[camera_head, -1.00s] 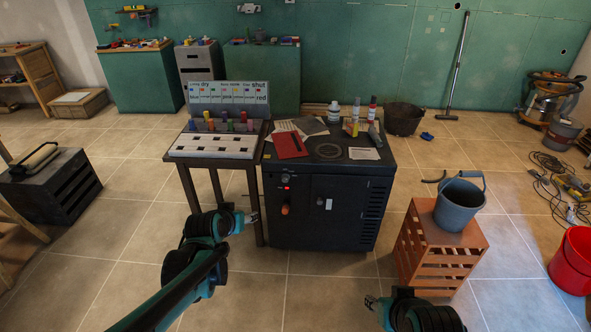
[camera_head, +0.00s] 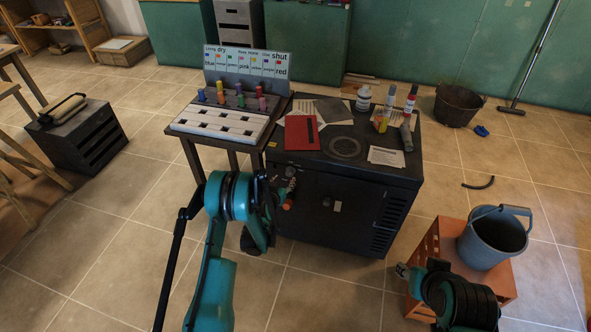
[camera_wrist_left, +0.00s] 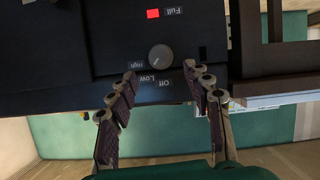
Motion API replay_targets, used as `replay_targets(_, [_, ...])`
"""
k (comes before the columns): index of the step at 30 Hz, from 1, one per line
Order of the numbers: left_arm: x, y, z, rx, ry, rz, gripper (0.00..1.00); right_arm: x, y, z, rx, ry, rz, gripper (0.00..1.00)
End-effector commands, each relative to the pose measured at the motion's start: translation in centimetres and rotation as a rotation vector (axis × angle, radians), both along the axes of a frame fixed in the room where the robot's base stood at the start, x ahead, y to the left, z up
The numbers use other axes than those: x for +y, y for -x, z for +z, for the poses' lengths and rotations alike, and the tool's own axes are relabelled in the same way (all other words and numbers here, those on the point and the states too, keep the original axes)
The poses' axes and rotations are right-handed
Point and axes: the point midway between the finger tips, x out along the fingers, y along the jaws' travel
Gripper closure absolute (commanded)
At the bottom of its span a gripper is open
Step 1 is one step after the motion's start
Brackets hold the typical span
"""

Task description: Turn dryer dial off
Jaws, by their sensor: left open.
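The dryer is a black cabinet (camera_head: 325,205) in the middle of the head view. Its dial (camera_wrist_left: 160,57), a round grey knob, shows in the left wrist view with the labels High, Low and Off around it, all upside down. The dial's small mark seems to point toward the High and Low side. My left gripper (camera_wrist_left: 162,75) is open and empty, its fingertips on either side of the dial area, apart from the knob. In the head view my left arm partly covers the panel. My right gripper (camera_head: 403,270) is at lower right, near the crate; its fingers are unclear.
A label table (camera_head: 218,123) adjoins the dryer at left. An orange crate (camera_head: 432,240) with a blue bucket (camera_head: 490,240) stands at right.

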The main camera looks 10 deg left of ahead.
Motion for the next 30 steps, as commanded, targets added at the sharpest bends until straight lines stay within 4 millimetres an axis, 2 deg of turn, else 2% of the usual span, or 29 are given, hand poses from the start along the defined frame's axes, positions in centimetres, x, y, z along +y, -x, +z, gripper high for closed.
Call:
replay_targets(12, [-0.3,-5.8,-2.6,0.001,-0.001,-0.001,0.50,0.0,0.0,-2.3,0.000,0.000,0.000,0.60])
replay_targets(16, [-0.3,-6.7,-2.8,0.001,0.000,-0.001,0.50,0.0,0.0,-2.5,0.000,0.000,0.000,0.60])
replay_targets(24, [-0.3,-6.9,-2.8,0.001,0.000,-0.001,0.50,0.0,0.0,-2.5,0.000,0.000,0.000,0.60])
replay_targets(25, [-0.3,-6.9,-2.8,0.001,0.000,-0.001,0.52,0.0,0.0,-2.5,0.000,0.000,0.000,0.60])
replay_targets(26, [-0.3,-6.9,-2.8,0.001,0.000,-0.001,0.60,0.0,0.0,-2.5,0.000,0.000,0.000,0.60])
replay_targets(30, [-0.3,-6.9,-2.8,0.001,0.000,-0.001,0.97,0.0,0.0,-2.5,0.000,0.000,0.000,0.60])
